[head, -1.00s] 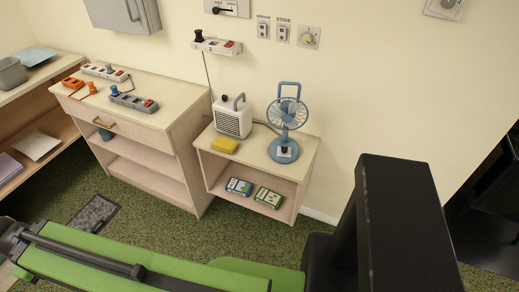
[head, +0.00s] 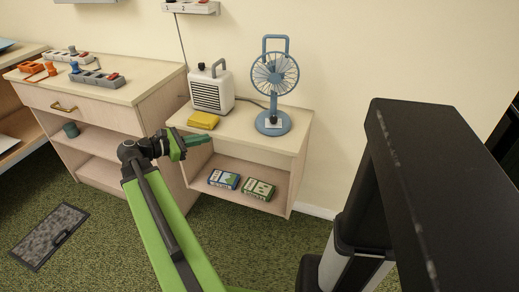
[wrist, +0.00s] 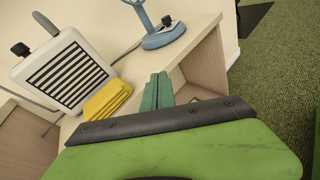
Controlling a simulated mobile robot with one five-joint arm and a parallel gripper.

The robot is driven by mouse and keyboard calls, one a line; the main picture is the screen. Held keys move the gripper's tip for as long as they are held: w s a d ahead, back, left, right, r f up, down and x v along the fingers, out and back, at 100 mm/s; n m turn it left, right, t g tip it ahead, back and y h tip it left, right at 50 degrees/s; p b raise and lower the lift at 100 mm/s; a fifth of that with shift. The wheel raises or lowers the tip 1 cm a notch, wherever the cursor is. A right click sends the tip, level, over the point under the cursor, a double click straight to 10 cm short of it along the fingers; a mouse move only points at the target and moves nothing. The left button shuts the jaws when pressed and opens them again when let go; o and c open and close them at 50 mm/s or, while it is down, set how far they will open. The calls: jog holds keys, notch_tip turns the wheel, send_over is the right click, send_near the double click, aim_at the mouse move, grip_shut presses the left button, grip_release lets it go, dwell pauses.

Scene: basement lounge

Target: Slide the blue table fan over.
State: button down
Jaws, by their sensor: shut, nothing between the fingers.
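The blue table fan (head: 274,92) stands upright on the right part of the low wooden shelf unit's top (head: 243,125). It has a round caged head, a tall handle loop and a round base with a dark knob. In the wrist view only its lower stem and base (wrist: 163,36) show, at the top. My gripper (head: 207,138) is in front of the unit's front edge, left of and nearer than the fan, apart from it. Its green fingers (wrist: 157,90) are closed together and empty, pointing toward the shelf top in the wrist view.
A white heater (head: 211,90) stands left of the fan, with a yellow sponge-like block (head: 203,120) before it. A cord runs behind toward the fan. Two small boxes (head: 241,184) lie on the lower shelf. A taller cabinet (head: 95,85) with power strips is at left.

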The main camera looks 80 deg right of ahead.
jog(key=s+d+n+g+b, duration=0.1)
jog(key=s+d+g+b, duration=0.25)
jog(key=s, duration=0.55)
jog(key=p, duration=0.1)
send_near(271, 119)
jog(key=x, duration=0.7)
jog(key=shift+w, duration=0.1)
